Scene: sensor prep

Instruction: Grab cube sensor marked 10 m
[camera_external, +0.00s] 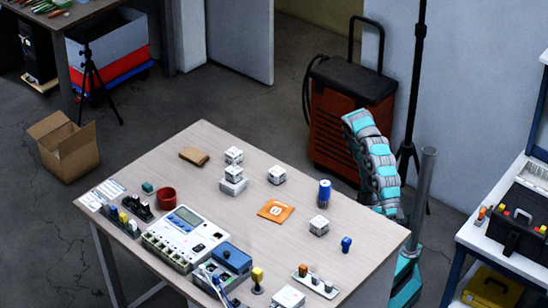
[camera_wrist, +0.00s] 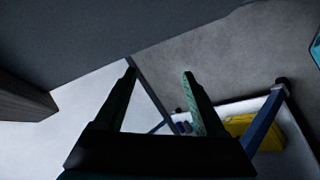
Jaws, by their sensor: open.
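Several small white cubes with dark markings stand on the wooden table in the external view.
The table (camera_external: 215,140) also holds an orange packet (camera_external: 276,210), a blue cylinder (camera_external: 324,192), a red cup (camera_external: 166,198) and a white meter device (camera_external: 187,238). A red wheeled cabinet (camera_external: 350,118) stands behind my arm. A yellow case (camera_wrist: 255,130) shows in the wrist view.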

